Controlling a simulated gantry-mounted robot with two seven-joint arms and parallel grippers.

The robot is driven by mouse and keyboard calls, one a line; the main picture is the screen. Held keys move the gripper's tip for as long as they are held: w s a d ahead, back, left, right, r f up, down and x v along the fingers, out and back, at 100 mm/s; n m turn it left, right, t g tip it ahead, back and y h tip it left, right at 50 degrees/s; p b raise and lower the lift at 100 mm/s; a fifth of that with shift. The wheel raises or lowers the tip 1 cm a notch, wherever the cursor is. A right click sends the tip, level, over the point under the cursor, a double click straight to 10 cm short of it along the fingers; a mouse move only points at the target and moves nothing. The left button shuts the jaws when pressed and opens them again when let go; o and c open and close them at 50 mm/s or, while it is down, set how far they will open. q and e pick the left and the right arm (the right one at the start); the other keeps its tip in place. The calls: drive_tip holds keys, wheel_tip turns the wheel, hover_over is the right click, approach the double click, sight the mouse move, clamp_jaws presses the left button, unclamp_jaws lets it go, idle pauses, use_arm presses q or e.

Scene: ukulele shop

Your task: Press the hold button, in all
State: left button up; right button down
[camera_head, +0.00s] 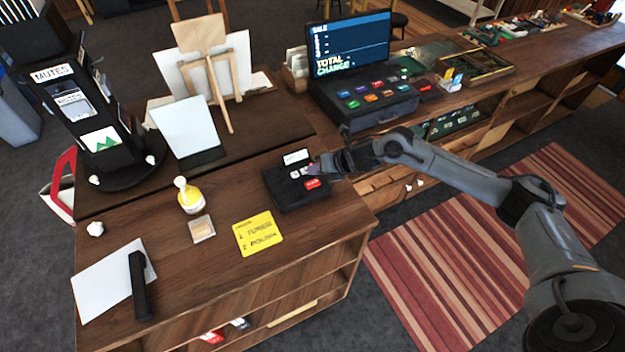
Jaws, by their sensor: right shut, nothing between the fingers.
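A small black device (284,192) sits on the wooden counter. It has a white label, small light keys, a purplish key (312,170) and a red key (312,184); the lettering is too small to read, so I cannot tell which is the hold button. My right gripper (322,165) is shut and empty, its tips at the right edge of the device's key area, over or beside the purplish key. I cannot tell whether they touch it. My left gripper is not in view.
A cash register (372,112) with coloured keys stands behind my right gripper. A yellow note (259,233), a yellow-and-white bottle (188,196) and a black bar-shaped object (140,285) lie or stand on the counter. A black mutes rack (95,130) is at left.

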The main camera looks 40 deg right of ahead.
drive_tip(key=shift+r+p, duration=0.65)
drive_tip(key=shift+r, duration=0.65)
